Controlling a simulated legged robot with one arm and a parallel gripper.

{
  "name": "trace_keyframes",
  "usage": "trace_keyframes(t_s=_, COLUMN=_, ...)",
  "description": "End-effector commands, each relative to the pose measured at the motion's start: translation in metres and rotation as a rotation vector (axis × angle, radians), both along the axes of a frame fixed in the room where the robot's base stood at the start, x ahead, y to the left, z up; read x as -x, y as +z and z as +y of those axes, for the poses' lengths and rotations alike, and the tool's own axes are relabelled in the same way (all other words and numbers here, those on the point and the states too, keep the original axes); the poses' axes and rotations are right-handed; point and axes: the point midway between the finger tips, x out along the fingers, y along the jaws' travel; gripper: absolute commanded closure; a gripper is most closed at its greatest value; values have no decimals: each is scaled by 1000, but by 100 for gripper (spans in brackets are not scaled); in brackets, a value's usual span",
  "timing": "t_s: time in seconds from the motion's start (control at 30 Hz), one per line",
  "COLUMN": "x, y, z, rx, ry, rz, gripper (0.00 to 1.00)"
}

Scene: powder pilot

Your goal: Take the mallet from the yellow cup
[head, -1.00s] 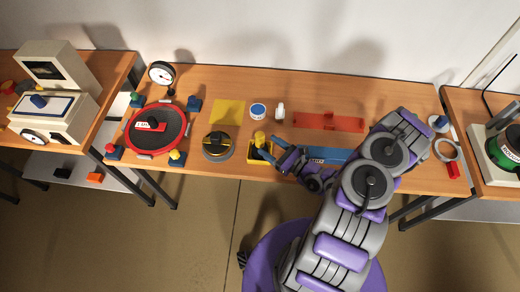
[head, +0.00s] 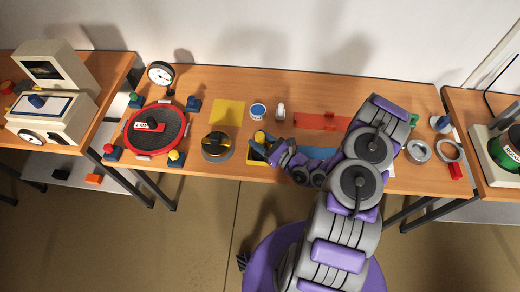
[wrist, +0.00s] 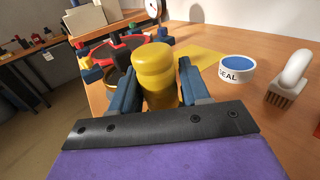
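The yellow cup (head: 252,160) stands near the table's front edge, mostly hidden behind my gripper in the head view. The mallet's yellow ridged top (wrist: 152,68) stands upright in the wrist view, and it shows as a small yellow knob (head: 259,137) in the head view. My gripper (wrist: 153,82) has its two blue fingers apart, one on each side of the mallet. I cannot tell whether they touch it. In the head view my gripper (head: 262,149) is over the cup from the right. The mallet's lower part is hidden behind my gripper.
A black and yellow round device (head: 217,147) stands close to the cup's left. A yellow sheet (head: 227,112), a blue-topped SEAL tub (head: 258,111) and a white brush (head: 280,112) lie behind. A red-rimmed round sieve (head: 157,130) is further left. A red tray (head: 313,121) lies right.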

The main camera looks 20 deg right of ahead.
Motion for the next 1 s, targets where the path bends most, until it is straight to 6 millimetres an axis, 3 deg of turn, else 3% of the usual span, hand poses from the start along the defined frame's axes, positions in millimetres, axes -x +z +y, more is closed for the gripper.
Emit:
trace_keyframes(t_s=0.47, x=0, y=0, z=0, rx=0, ry=0, rz=0, gripper=100)
trace_keyframes(t_s=1.0, x=0, y=0, z=0, rx=0, ry=0, rz=0, gripper=100)
